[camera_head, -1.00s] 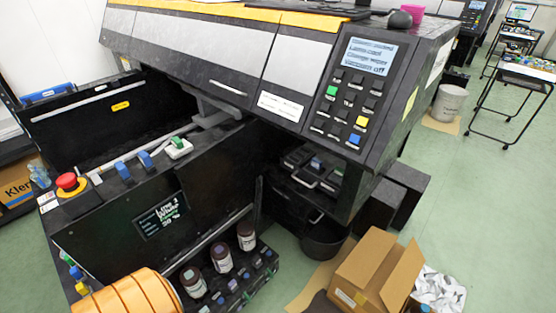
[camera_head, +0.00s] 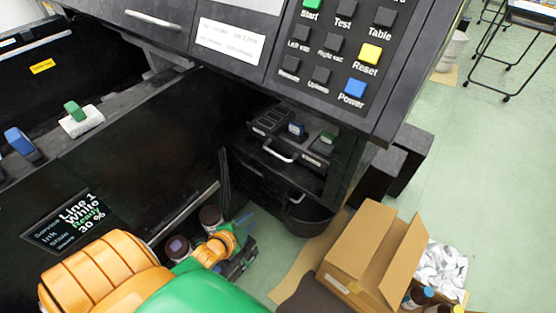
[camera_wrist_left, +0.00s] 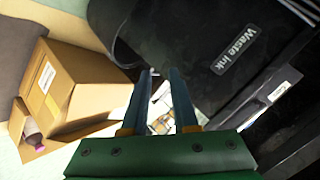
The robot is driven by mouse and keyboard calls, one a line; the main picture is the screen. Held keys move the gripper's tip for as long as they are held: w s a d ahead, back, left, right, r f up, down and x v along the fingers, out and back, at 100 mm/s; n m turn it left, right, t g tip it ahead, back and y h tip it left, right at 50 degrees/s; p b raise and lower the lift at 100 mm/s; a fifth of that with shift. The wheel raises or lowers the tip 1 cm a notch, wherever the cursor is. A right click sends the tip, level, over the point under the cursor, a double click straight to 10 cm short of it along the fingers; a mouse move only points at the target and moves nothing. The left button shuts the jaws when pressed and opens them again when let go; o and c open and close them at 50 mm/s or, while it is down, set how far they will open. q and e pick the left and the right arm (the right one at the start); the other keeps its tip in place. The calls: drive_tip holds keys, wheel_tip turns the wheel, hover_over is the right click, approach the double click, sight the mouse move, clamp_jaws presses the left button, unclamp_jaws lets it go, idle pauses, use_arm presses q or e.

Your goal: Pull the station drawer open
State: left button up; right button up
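The ink station is a black unit with drawers (camera_head: 315,180) under the printer, right of centre in the head view. An upper pale handle (camera_head: 277,153) and a smaller lower one (camera_head: 296,198) show on its fronts; I see no drawer clearly pulled out. My left arm, orange and green, reaches up from the bottom of the head view, below and left of the drawers. My right gripper is not in view.
An open cardboard box (camera_head: 362,255) is to the right. Dark bottles (camera_head: 177,247) stand near my left arm.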

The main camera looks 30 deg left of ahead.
use_arm(q)
drive_tip(key=w+a+m+t+b, duration=0.2)
drive_tip(key=w+m+t+b, duration=0.1)
drive_tip(key=w+b, duration=0.15)
drive_tip(key=m+t+h+b, duration=0.3)
drive_tip(key=m+t+b, duration=0.3)
drive_tip(key=m, duration=0.1)
approach(276, 153)
drive_tip(key=f+x, duration=0.1)
drive_tip(key=x, duration=0.8)
drive_tip(key=shift+w+r, duration=0.1)
drive_tip(key=shift+r, duration=0.1)
drive_tip(key=shift+w+r, duration=0.1)
drive_tip(key=shift+w, duration=0.35)
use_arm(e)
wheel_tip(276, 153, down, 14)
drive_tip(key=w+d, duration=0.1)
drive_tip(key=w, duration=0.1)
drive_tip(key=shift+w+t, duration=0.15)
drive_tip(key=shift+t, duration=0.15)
use_arm(q)
clamp_jaws()
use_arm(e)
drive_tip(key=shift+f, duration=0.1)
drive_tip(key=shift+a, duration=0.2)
